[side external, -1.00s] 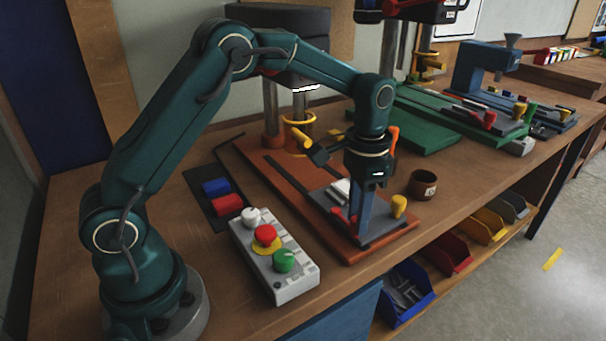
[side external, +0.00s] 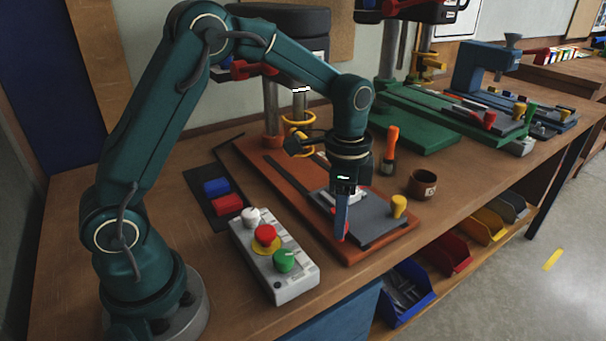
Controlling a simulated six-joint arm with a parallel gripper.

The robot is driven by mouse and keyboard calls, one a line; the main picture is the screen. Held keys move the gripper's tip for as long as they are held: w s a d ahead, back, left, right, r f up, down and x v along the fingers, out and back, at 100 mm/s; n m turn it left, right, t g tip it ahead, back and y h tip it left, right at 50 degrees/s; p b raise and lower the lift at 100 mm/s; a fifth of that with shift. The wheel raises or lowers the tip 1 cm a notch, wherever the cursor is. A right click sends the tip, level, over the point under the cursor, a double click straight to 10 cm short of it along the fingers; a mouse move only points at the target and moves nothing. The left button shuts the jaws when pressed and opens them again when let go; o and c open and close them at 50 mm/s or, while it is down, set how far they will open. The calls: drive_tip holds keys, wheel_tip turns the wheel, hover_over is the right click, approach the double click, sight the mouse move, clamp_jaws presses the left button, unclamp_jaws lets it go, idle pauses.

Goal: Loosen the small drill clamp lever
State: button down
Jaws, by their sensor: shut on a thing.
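The small drill stands at the back centre, with an orange base (side external: 385,247), a grey column and a dark head (side external: 280,22). A grey clamp plate (side external: 372,218) lies on its base, with a yellow knob (side external: 398,205) at its right corner. My gripper (side external: 341,228) points down at the plate's front-left edge. It is shut on a red lever (side external: 343,238), of which only a little shows around the fingers. The fingers hide the rest, so its exact angle cannot be told.
A control box (side external: 275,262) with white, red and green knobs is left of the base. A brown mug (side external: 423,185) and an orange-handled tool (side external: 391,143) stand behind right. Blue and red blocks (side external: 222,196) lie on a dark mat. Bins hang below the bench front.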

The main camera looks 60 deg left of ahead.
drive_tip(key=c, duration=0.6)
unclamp_jaws()
drive_tip(key=shift+r, duration=2.6)
drive_tip(key=shift+r, duration=0.1)
